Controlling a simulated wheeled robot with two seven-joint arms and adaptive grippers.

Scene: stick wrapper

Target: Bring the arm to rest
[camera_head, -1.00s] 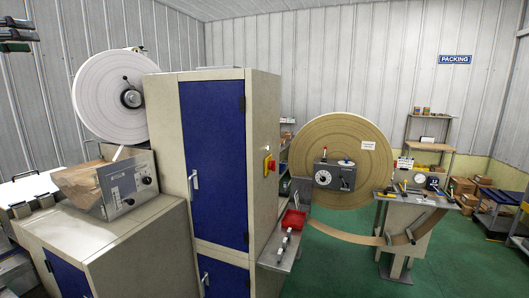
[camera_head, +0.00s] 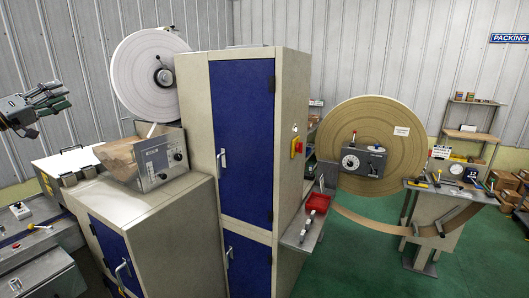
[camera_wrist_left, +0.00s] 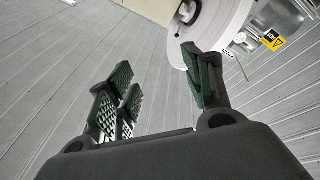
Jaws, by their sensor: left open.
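My left gripper (camera_head: 48,103) is at the left edge of the head view, raised in front of the grey panelled wall, to the left of the white paper reel. In the left wrist view its fingers (camera_wrist_left: 160,88) stand apart with nothing between them. Beyond the fingers that view shows the wall and part of the white reel (camera_wrist_left: 215,20). The rest of my left arm is mostly out of the head view. My right gripper is in neither view.
A tall cabinet with blue doors (camera_head: 243,135) stands in the middle, with the white reel (camera_head: 152,72) behind a control box (camera_head: 163,160) to its left. A large brown reel (camera_head: 400,120) and a tool stand (camera_head: 440,190) are at the right. Green floor (camera_head: 350,270) is clear in front.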

